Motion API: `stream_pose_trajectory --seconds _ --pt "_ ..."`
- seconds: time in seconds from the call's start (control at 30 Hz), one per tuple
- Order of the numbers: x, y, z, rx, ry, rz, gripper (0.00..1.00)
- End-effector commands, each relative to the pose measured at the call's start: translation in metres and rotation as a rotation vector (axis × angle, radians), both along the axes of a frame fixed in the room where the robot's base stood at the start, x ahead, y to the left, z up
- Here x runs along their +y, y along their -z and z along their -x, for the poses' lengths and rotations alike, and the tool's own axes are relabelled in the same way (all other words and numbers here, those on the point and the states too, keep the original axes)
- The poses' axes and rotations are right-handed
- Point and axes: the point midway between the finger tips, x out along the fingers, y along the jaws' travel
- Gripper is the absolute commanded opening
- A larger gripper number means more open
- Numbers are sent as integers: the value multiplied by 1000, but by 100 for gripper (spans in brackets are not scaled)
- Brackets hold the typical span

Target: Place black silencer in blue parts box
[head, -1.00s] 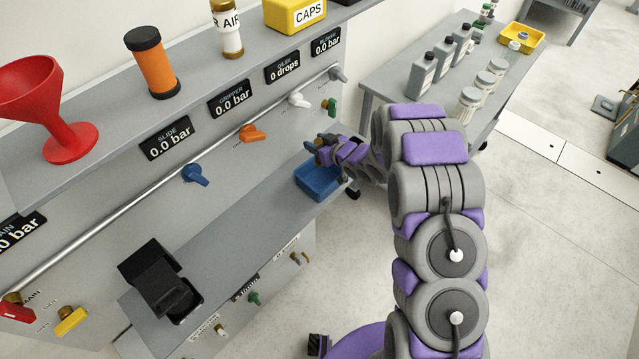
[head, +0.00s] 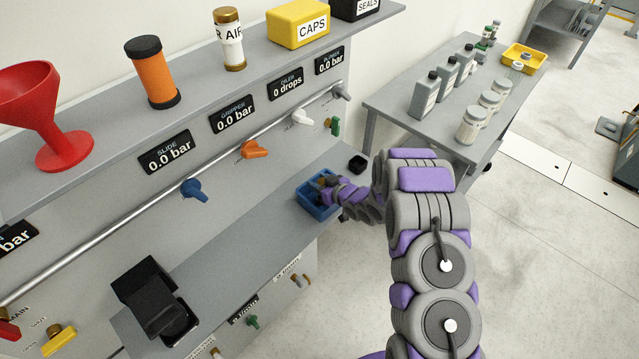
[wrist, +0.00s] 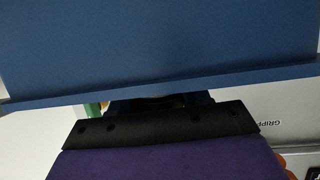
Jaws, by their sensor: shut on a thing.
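The blue parts box (head: 308,204) stands open near the right end of the grey bench ledge. My gripper (head: 327,182) is at the box, with its tip over or inside the opening; the depth is hard to tell. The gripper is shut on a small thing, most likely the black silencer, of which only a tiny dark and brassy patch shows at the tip. In the wrist view the blue box wall (wrist: 160,45) fills the top and hides the fingertips and what they hold.
A black device (head: 150,295) sits at the ledge's left end. Coloured valve handles line the panel, including an orange one (head: 254,150). The ledge between device and box is clear.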

Motion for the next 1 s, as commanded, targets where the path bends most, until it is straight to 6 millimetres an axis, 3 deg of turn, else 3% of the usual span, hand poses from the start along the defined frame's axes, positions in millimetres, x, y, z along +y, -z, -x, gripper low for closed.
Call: stream_pose_trajectory --seconds 0.17,0.2,0.43,0.77,1.0 --pt "0 2 0 1 0 0 14" --pt "0 2 0 1 0 0 50" --pt "0 2 0 1 0 1 72" --pt "-1 -1 1 1 1 0 72" --pt "-27 -16 25 6 4 2 72"
